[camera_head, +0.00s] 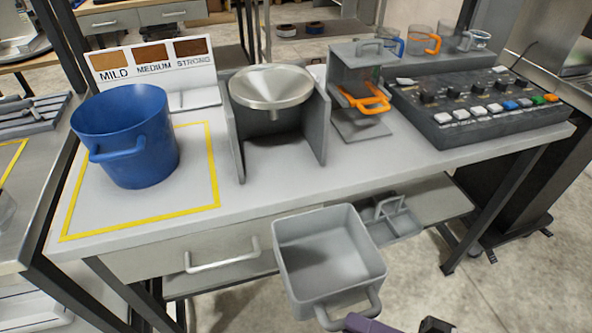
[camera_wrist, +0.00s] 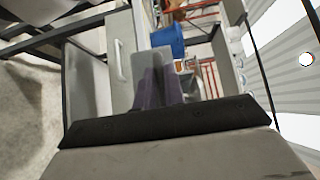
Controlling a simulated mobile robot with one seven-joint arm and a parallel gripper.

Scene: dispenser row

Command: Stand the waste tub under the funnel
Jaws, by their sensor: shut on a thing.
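A square grey tub (camera_head: 328,253), open and seemingly empty, hangs in front of the table's front edge, its handle toward me. My gripper (camera_head: 372,324), with purple fingers, is shut on that handle at the bottom of the head view. In the wrist view the purple fingers (camera_wrist: 157,92) show with a grey surface behind them. The metal funnel (camera_head: 271,86) sits on a stand with two grey side walls. The space below its spout looks empty. A round blue tub (camera_head: 135,145) stands upright inside a yellow outline on the left. No label tells which tub is for waste.
A grey dispenser (camera_head: 355,66) with an orange-handled cup (camera_head: 366,100) stands right of the funnel. A button panel (camera_head: 480,108) fills the table's right end. A drawer handle (camera_head: 222,258) juts out left of the grey tub. The tabletop before the funnel is clear.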

